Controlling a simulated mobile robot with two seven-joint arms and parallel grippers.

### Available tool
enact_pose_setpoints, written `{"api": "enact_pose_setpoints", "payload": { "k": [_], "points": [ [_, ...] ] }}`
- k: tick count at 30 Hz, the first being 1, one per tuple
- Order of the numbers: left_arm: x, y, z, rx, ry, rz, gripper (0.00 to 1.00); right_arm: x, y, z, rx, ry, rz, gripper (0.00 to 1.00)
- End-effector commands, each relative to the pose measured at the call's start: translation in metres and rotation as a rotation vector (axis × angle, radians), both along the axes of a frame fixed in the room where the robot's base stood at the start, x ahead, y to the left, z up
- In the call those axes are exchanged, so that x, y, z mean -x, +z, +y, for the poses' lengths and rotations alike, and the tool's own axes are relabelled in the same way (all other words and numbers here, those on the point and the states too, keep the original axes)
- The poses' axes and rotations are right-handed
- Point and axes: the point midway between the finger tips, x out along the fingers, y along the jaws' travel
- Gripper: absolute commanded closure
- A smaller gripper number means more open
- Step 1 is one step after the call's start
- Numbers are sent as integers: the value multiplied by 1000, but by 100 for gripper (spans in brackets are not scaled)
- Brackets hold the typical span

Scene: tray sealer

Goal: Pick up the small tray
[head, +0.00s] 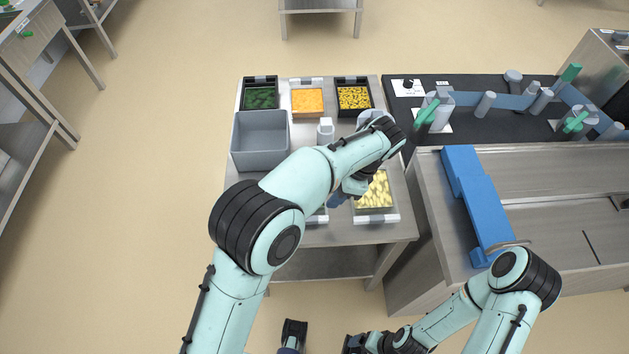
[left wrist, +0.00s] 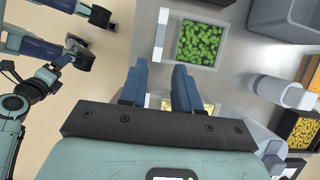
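Several small trays of food stand on the steel table; the frames do not show which one the task means. A tray of pale yellow pieces (head: 375,217) is at the table's front right in the head view. My left gripper (left wrist: 159,75) is open and empty, above the table beside this tray. Its fingers partly hide the yellow tray in the left wrist view. A white-rimmed tray of green pieces (left wrist: 196,64) lies beyond the fingertips. My left arm mostly hides that spot in the head view. My right gripper (head: 321,339) is open and empty, low in front of the table.
A grey bin (head: 260,124) and a white bottle (head: 325,130) stand mid-table. Behind are trays of dark green (head: 261,80), orange (head: 307,84) and yellow pieces (head: 353,82). At right is a machine with a blue bar (head: 475,200) and green-handled levers (head: 427,111).

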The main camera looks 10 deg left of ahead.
Motion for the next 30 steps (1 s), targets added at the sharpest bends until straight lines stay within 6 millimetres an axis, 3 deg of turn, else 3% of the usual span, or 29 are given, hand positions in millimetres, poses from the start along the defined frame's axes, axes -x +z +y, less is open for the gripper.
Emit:
{"api": "enact_pose_setpoints", "payload": {
  "k": [5, 13, 22, 30],
  "points": [
    [2, -15, 6, -2, 0, 4, 68, 2, -3, 0, 0, 0, 3, 11],
    [8, -62, 24, -1, 1, 3, 68, 4, -12, 0, 0, 0, 7, 11],
    [11, -85, 34, 0, 1, 2, 68, 5, -15, 0, 0, 0, 7, 11],
    [17, -120, 48, -2, 2, 2, 68, 4, -19, 0, 1, -2, 1, 11]
  ]
}}
